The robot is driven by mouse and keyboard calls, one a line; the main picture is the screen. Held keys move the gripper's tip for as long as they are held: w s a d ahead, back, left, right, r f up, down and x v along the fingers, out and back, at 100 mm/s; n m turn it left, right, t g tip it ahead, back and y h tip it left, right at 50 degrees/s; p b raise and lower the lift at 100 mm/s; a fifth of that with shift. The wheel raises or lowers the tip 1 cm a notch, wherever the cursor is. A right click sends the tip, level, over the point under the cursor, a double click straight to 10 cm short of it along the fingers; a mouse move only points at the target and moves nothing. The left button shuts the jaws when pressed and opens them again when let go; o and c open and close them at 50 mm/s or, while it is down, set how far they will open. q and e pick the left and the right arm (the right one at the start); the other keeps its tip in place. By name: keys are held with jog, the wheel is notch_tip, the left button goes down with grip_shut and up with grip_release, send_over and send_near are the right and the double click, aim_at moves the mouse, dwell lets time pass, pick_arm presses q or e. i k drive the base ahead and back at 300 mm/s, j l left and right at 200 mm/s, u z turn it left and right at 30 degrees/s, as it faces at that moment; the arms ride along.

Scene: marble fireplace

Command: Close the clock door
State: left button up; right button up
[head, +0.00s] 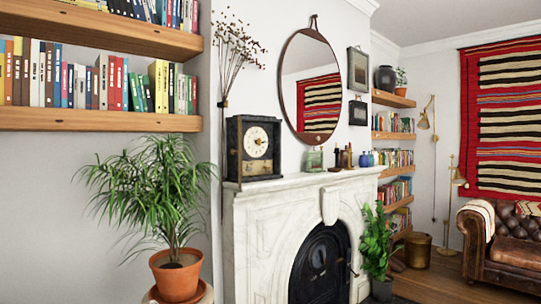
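The clock (253,148) stands upright on the left end of the white marble mantel (300,186). It has a dark case, a round cream dial (257,142) and a paler panel below the dial. A dark-framed part (233,150) shows at the clock's left edge. I cannot tell from here whether this is the door or the side of the case, or how far the door stands open. Neither of my grippers is in view.
A potted plant (176,262) stands left of the fireplace, below wooden bookshelves (100,121). A leather sofa (505,250) is far right.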

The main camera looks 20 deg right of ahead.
aim_at(232, 151)
jog(key=i+j+z, duration=0.1)
jog(key=j+z, duration=0.2)
jog(key=j, duration=0.2)
jog(key=i+j+z, duration=0.1)
jog(key=j+z, duration=0.15)
jog(key=j, duration=0.25)
jog(key=j+z, duration=0.25)
jog(key=j, duration=0.55)
jog(key=j+z, duration=0.25)
jog(key=j, duration=0.6)
jog(key=j+z, duration=0.15)
jog(key=z, duration=0.3)
jog(key=j+z, duration=0.2)
jog(key=z, duration=0.3)
jog(key=j+z, duration=0.15)
jog(key=z, duration=0.3)
jog(key=k+j+z, duration=0.2)
jog(key=j, duration=0.15)
jog(key=j+z, duration=0.25)
jog(key=k+j+z, duration=0.2)
jog(key=j, duration=0.15)
